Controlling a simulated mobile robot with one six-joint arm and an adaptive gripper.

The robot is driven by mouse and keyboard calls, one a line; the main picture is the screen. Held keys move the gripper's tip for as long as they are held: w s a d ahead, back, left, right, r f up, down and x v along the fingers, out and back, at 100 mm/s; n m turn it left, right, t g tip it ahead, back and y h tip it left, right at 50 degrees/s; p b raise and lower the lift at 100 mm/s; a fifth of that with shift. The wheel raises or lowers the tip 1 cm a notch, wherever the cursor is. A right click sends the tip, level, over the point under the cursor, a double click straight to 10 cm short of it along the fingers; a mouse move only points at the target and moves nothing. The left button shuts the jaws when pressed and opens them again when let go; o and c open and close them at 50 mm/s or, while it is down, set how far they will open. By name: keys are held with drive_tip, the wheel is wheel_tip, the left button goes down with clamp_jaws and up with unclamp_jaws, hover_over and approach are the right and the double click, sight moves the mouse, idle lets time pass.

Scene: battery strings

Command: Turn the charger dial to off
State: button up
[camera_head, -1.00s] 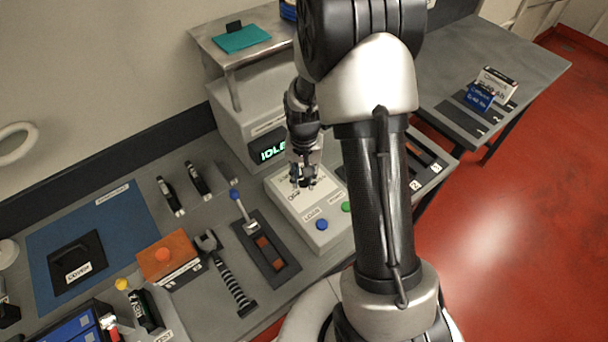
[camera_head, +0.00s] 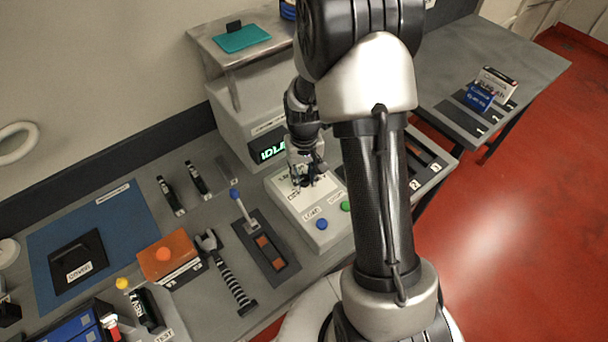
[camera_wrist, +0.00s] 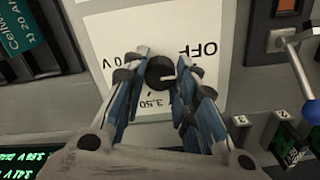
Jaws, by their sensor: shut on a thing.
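The charger dial (camera_wrist: 160,72) is a small dark round knob with a light pointer mark on a white panel (camera_wrist: 115,30). The panel's labels read OFF, 3.50 and one ending in V, upside down in the wrist view. The mark seems to point to the right there, but the exact setting is hard to tell. My gripper (camera_wrist: 160,78) is shut on the dial, one blue-padded finger on each side. In the head view my gripper (camera_head: 308,182) is over the charger's control box (camera_head: 325,238) and hides the dial.
A blue button (camera_head: 322,224) and a green button (camera_head: 346,206) sit on the box's front. A green-lit display (camera_head: 270,150) stands behind.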

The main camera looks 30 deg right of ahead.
sight(304, 178)
drive_tip(key=o, duration=1.1)
drive_tip(key=shift+r, duration=6.05)
